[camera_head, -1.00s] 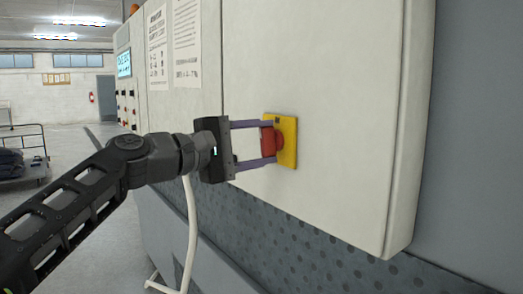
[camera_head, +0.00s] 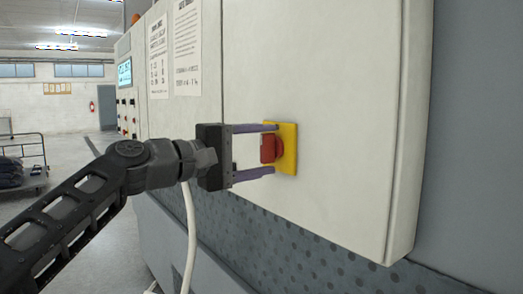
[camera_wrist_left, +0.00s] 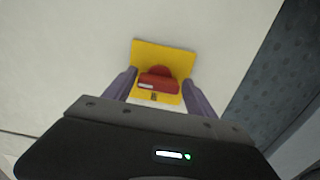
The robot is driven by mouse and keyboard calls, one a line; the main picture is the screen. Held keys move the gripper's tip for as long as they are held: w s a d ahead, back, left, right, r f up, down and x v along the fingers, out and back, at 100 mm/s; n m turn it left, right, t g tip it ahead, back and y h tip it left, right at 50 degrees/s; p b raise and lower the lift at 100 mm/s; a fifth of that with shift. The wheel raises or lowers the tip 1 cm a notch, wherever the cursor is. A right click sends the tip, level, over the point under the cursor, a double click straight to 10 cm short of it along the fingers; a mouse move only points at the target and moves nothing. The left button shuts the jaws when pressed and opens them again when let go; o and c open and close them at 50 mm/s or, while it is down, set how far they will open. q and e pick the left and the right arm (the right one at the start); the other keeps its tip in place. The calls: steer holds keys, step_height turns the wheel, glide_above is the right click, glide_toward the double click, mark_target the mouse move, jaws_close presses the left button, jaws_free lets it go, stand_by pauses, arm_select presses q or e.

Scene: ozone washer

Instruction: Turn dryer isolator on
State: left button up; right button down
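The dryer isolator is a red rotary knob (camera_head: 270,148) on a yellow square plate (camera_head: 287,158), fixed to the pale cabinet face. In the left wrist view the red knob (camera_wrist_left: 158,84) has a straight bar handle with a pale mark near its left end, on the yellow plate (camera_wrist_left: 150,52). My left gripper (camera_head: 275,149) is open, its two purple fingers one above the other in the head view. In the left wrist view its fingers (camera_wrist_left: 158,88) stand on either side of the knob, with visible gaps. My right gripper is not in view.
The cabinet (camera_head: 320,90) is a large flat pale face with a grey perforated panel (camera_head: 300,228) below. A pale hose (camera_head: 191,235) hangs under my left wrist. Printed sheets (camera_head: 187,48) and a lit screen (camera_head: 125,73) are farther left. A trolley (camera_head: 25,165) stands on the floor.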

arm_select(q)
steer(key=shift+o, duration=0.9)
steer(key=shift+a, duration=0.1)
steer(key=b+v, duration=0.2)
steer(key=v, duration=0.5)
steer(key=shift+s+a, duration=0.25)
steer(key=shift+s, duration=0.05)
